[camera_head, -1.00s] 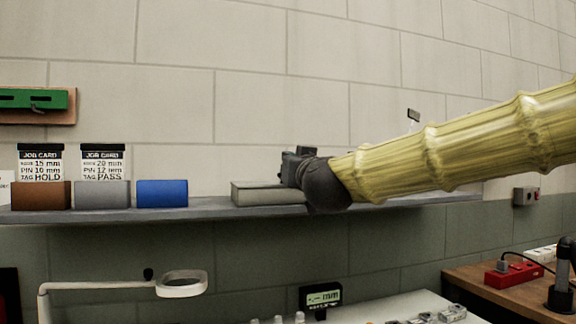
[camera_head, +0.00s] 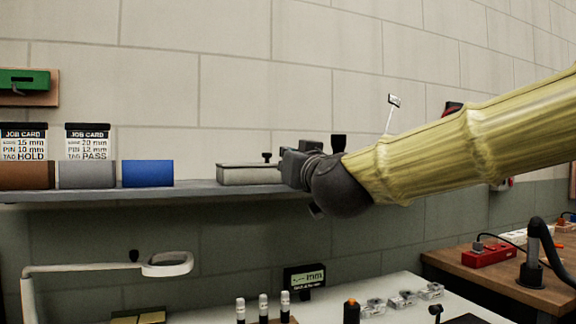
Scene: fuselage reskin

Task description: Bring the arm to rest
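My arm, in a ribbed yellow sleeve (camera_head: 480,135), reaches in from the right edge of the head view. My gripper (camera_head: 296,165) is at its dark end, pointing left in front of the wall shelf. It is beside the right end of a grey-green box (camera_head: 248,174) on the shelf; I cannot tell whether they touch. The gripper's fingers are small and partly hidden by the wrist, so its opening does not show.
The shelf (camera_head: 215,190) also bears brown (camera_head: 26,175), grey (camera_head: 87,174) and blue (camera_head: 148,173) blocks and two job cards. Below are a lamp (camera_head: 168,264), a small display (camera_head: 305,277), a white bench (camera_head: 345,290) and a wooden table (camera_head: 480,275) with a red box (camera_head: 489,255).

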